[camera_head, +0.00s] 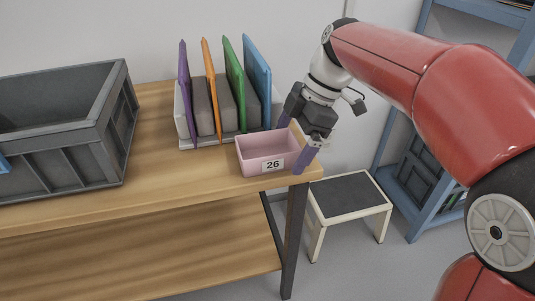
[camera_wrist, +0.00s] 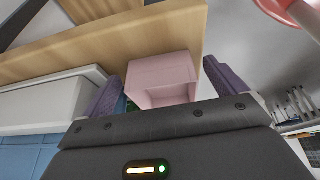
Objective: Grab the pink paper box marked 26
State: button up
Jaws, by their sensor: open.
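The pink paper box (camera_head: 260,167) with the white label 26 stands upright on the wooden table near its right front corner. It is open at the top and looks empty. My gripper (camera_head: 293,145) is open at the box's right end, with one finger behind the box and the other near its front right corner. In the wrist view the pink box (camera_wrist: 162,82) shows between the two spread purple fingers (camera_wrist: 158,85). The fingers look apart from its walls there, and the label is not visible in that view.
A rack (camera_head: 183,127) with purple, orange, green and blue upright panels stands just behind the box. A grey crate (camera_head: 100,155) is at the left of the table (camera_head: 150,180). A step stool (camera_head: 347,196) and a blue shelf (camera_head: 425,185) stand to the right. The table between crate and box is clear.

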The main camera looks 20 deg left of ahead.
jog(key=c, duration=1.1)
jog(key=shift+o, duration=0.2)
jog(key=shift+r, duration=0.1)
